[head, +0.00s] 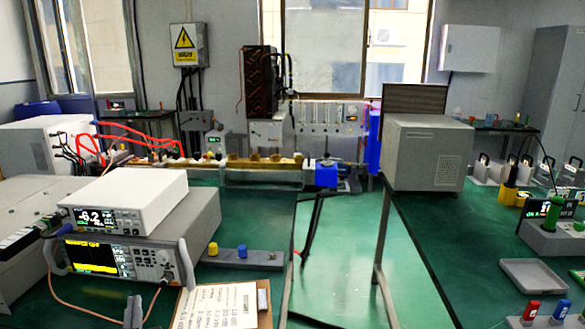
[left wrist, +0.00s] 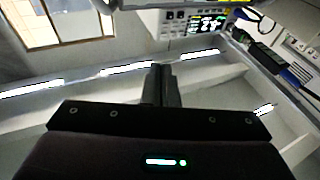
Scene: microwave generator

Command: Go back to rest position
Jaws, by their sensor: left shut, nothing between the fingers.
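My left gripper (head: 133,312) shows only as a small dark tip at the bottom left of the head view, in front of the stacked instruments. In the left wrist view its two dark fingers (left wrist: 162,84) are together, with nothing between them. A white instrument (head: 125,200) with a lit display sits on a larger grey generator (head: 140,245) with a yellow screen and knobs. The gripper appears close to the generator's front; whether it touches cannot be told. My right gripper is not in view.
A clipboard with a printed sheet (head: 222,305) lies right of the generator. A grey block with yellow and blue knobs (head: 245,258) stands behind it. A grey box (head: 428,153) stands further right. Green bench top (head: 445,245) is clear in front of that box.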

